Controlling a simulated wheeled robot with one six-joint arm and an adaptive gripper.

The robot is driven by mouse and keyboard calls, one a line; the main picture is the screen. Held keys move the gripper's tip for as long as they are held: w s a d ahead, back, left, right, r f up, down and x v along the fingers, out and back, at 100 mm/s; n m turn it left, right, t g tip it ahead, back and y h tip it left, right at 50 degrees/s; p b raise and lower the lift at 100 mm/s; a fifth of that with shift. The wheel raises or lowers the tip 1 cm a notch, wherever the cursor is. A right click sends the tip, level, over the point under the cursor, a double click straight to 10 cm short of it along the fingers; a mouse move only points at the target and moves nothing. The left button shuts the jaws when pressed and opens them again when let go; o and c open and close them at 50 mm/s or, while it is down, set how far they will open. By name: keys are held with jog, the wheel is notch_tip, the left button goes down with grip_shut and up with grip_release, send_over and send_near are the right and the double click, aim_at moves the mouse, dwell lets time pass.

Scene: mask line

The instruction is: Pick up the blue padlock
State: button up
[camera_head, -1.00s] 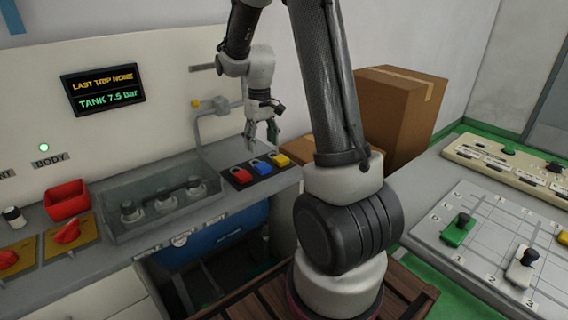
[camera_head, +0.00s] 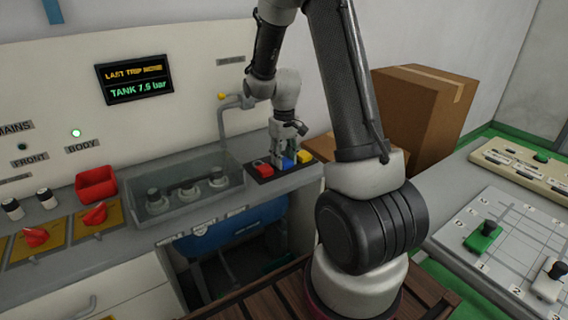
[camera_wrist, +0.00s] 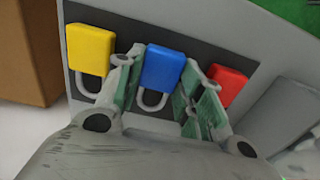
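The blue padlock (camera_wrist: 163,68) lies on a dark pad (camera_wrist: 207,46) between a yellow padlock (camera_wrist: 89,48) and a red padlock (camera_wrist: 229,86). In the wrist view its body and grey shackle show between the green-lined fingers of my gripper (camera_wrist: 160,88). The fingers are spread on either side of it, with a narrow gap visible. In the head view my gripper (camera_head: 287,158) is down over the blue padlock (camera_head: 289,163), which is partly hidden. The red padlock (camera_head: 263,168) is left of it and the yellow padlock (camera_head: 305,156) is right.
A clear-covered box with several knobs (camera_head: 187,188) stands left of the pad. A red bin (camera_head: 96,184) sits farther left. A cardboard box (camera_head: 418,117) stands to the right. A yellow-tipped bent pipe (camera_head: 222,112) rises behind the counter.

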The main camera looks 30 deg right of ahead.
aim_at(284, 159)
jog(key=shift+c, duration=1)
notch_tip(284, 159, up, 10)
jog(key=o, duration=0.5)
jog(key=c, duration=0.4)
jog(key=shift+c, duration=0.2)
